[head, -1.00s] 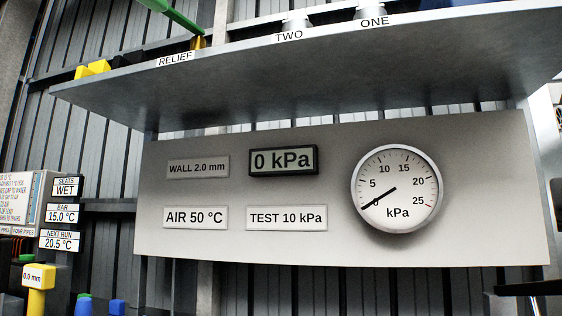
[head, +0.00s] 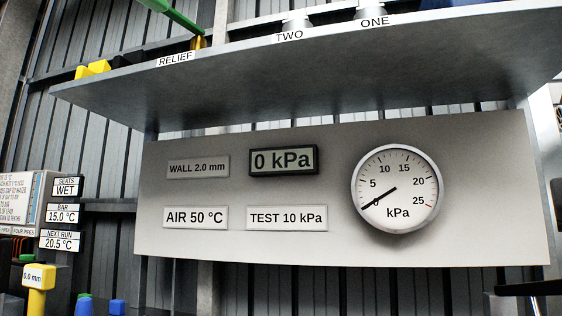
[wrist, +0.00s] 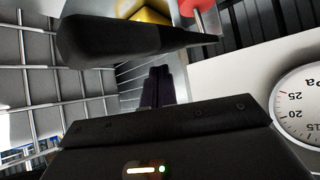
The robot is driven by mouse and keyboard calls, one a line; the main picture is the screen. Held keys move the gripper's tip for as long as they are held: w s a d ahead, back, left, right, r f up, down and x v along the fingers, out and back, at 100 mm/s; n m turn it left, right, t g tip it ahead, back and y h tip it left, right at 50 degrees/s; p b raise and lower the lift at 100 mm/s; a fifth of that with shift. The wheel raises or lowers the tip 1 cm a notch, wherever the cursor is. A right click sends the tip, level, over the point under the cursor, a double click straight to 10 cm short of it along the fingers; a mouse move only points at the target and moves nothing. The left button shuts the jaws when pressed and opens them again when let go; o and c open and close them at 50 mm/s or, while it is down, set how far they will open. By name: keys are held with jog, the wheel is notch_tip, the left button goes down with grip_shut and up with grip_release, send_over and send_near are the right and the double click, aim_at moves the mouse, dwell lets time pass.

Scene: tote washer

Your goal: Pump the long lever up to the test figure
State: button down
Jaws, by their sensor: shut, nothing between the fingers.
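The round gauge (head: 397,190) hangs on a grey panel, its needle at 0 on a kPa scale. The digital display (head: 284,160) reads 0 kPa. The test plate (head: 287,218) reads TEST 10 kPa. In the wrist view, part of the gauge (wrist: 302,105) shows upside down at the right edge. My gripper (wrist: 158,78) is shut with nothing between its fingers. A thick dark tapered bar (wrist: 125,42) crosses in front of the fingers; it looks like a lever grip, and I cannot tell whether they touch. My gripper is not in the head view.
A grey shelf (head: 300,85) juts out above the panel, with RELIEF, TWO and ONE labels and a green rod (head: 166,8). A yellow post (head: 38,290) stands at lower left. In the wrist view, a red piece (wrist: 196,12) and a wire rack (wrist: 40,65) are close by.

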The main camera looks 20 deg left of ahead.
jog(key=shift+f, duration=0.1)
notch_tip(320, 180, down, 10)
jog(key=b, duration=0.9)
dwell(0.5)
notch_tip(320, 180, up, 10)
jog(key=p, duration=1)
jog(key=c, duration=2.1)
grip_release()
jog(key=shift+a, duration=0.1)
